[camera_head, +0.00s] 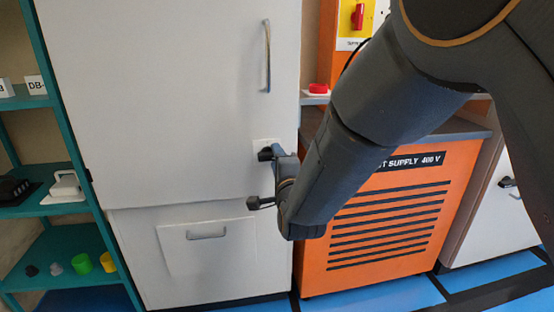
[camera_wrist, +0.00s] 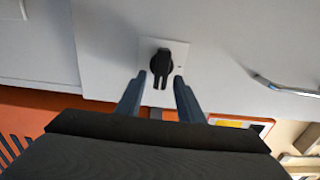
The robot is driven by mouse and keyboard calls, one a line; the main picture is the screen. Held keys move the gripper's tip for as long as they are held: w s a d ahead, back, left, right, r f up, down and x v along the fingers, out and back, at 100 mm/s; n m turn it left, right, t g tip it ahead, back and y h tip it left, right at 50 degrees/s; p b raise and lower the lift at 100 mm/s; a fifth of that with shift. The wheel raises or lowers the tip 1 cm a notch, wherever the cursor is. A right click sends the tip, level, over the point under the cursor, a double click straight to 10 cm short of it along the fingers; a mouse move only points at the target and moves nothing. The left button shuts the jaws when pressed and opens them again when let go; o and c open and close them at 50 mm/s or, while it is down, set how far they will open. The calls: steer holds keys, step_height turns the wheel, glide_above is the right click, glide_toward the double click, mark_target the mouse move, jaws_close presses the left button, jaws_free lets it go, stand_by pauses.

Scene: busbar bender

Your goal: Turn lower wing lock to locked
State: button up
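The wing lock is a black knob (camera_wrist: 161,64) on a small pale plate (camera_wrist: 149,48) on the white cabinet. In the head view the dark knob (camera_head: 264,154) shows at the cabinet's right edge, partly hidden by my gripper. My gripper (camera_wrist: 159,76) is open, with one blue-grey finger on each side of the knob's lower end. Gaps show between knob and fingers. I cannot tell how deep the fingertips reach. It also shows in the head view (camera_head: 274,153).
The white cabinet door (camera_head: 170,100) has a vertical handle (camera_head: 267,55) above the lock. A lower panel has a horizontal handle (camera_head: 206,235). An orange supply unit (camera_head: 390,220) stands right, behind my arm. A teal shelf (camera_head: 55,210) stands left.

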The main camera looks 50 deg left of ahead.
steer(key=v, duration=0.7)
steer(key=shift+s+d+p, duration=0.2)
steer(key=shift+d+p, duration=0.15)
steer(key=w+d+f+n+g+h, duration=0.15)
steer(key=w+d+h, duration=0.3)
steer(key=d, duration=0.85)
steer(key=w+d+n+g+h, duration=0.1)
steer(key=w+d+n+h, duration=0.3)
steer(key=d, duration=0.8)
steer(key=s+d+n+g+h, duration=0.2)
steer(key=s+d, duration=0.4)
steer(key=d, duration=0.4)
steer(key=s+d+n+g+h, duration=0.1)
steer(key=s+d+g+h, duration=0.15)
steer(key=s+d, duration=0.55)
steer(key=s+d+n+g+h, duration=0.1)
steer(key=s+d+n+g, duration=0.2)
steer(key=d, duration=0.8)
steer(key=d+r+m+h+p, duration=0.1)
steer(key=d+r+m+p, duration=0.3)
steer(key=d+r+p, duration=0.6)
steer(key=r+p, duration=0.1)
steer(key=p, duration=0.9)
steer(key=shift+s+r+m+p, duration=0.3)
steer(key=shift+m, duration=0.05)
